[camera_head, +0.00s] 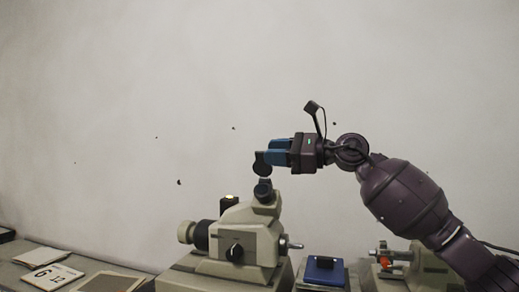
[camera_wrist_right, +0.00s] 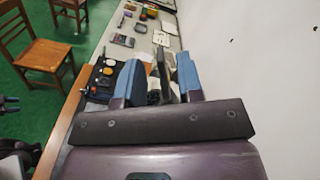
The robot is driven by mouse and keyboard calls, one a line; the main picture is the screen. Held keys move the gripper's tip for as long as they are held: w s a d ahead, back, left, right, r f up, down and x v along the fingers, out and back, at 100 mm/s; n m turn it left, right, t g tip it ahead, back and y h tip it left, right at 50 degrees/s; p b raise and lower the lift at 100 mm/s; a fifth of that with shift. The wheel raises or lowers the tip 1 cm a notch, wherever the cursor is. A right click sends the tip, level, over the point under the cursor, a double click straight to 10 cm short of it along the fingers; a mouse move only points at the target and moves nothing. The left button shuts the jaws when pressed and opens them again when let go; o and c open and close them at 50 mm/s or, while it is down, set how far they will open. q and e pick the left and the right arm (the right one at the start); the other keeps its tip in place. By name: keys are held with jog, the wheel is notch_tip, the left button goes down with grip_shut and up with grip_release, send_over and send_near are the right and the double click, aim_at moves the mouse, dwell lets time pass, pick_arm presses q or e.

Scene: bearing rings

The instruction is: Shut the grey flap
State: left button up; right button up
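A beige instrument (camera_head: 245,235) stands on the bench, with a dark eyepiece tube (camera_head: 263,192) at its top. A dark grey round flap (camera_head: 262,166) stands up above the tube, raised off its opening. My right gripper (camera_head: 270,152), with blue fingers, is at the flap's upper right side, touching or very close to it. In the right wrist view, the blue fingers (camera_wrist_right: 158,80) are apart, with a dark thin piece, seemingly the flap, showing between them.
A blue box (camera_head: 324,270) and a beige device with an orange part (camera_head: 388,262) stand to the instrument's right. A number card (camera_head: 48,277) lies at the left. The wall is behind. In the wrist view, wooden chairs (camera_wrist_right: 42,52) stand beside the bench.

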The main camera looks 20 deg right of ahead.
aim_at(259, 152)
jog(key=shift+p+x, duration=0.3)
jog(key=shift+x, duration=1.7)
grip_shut()
